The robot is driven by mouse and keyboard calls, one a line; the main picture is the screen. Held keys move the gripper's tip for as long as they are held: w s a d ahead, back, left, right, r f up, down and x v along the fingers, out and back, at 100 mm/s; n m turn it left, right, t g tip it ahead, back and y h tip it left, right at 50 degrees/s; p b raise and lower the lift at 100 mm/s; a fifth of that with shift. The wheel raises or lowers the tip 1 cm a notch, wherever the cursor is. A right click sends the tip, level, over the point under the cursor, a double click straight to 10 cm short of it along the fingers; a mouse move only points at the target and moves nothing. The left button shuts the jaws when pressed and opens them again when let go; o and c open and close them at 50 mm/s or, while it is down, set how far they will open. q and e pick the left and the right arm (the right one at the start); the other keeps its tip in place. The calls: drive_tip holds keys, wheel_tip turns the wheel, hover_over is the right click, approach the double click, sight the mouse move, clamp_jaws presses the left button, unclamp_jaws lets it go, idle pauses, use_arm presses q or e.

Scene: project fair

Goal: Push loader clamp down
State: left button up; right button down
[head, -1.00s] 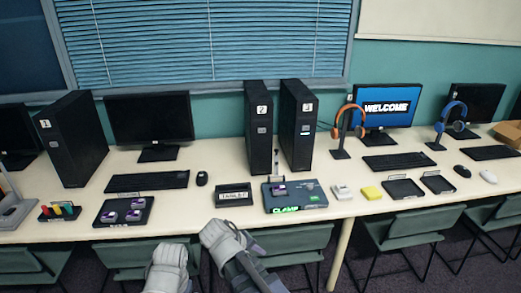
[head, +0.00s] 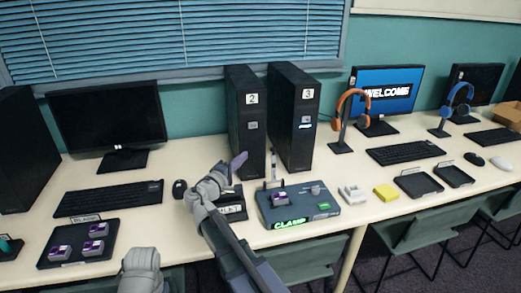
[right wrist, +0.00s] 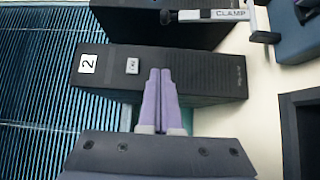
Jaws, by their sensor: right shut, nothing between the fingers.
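The loader (head: 335,211) is a blue-grey box with a glowing green CLAMP sign on its front, on the table right of my right gripper. A purple and grey module (head: 281,199) sits on it. Its grey clamp lever (head: 273,168) stands raised at the back left. In the right wrist view the clamp bar (right wrist: 228,15), marked CLAMP, shows at the top. My right gripper (head: 240,158) is shut and empty, left of the lever and apart from it, in front of tower 2. Its purple fingers (right wrist: 162,85) show in the right wrist view. My left gripper's fingers are out of view.
Tower 2 (head: 247,125) and tower 3 (head: 295,120) stand behind the loader. A dark tray (head: 229,212) lies left of it, partly hidden by my right arm. A light block (head: 351,194) and a yellow block (head: 386,193) lie to its right.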

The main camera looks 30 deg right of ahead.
sight(274, 166)
drive_tip(key=x, duration=1)
drive_tip(key=shift+s+d+f, duration=0.1)
drive_tip(key=shift+s+d, duration=0.1)
drive_tip(key=shift+s, duration=0.8)
drive_tip(key=shift+s+d+f, duration=0.1)
drive_tip(key=shift+s+d, duration=0.1)
drive_tip(key=shift+s, duration=0.8)
drive_tip(key=shift+w, duration=0.1)
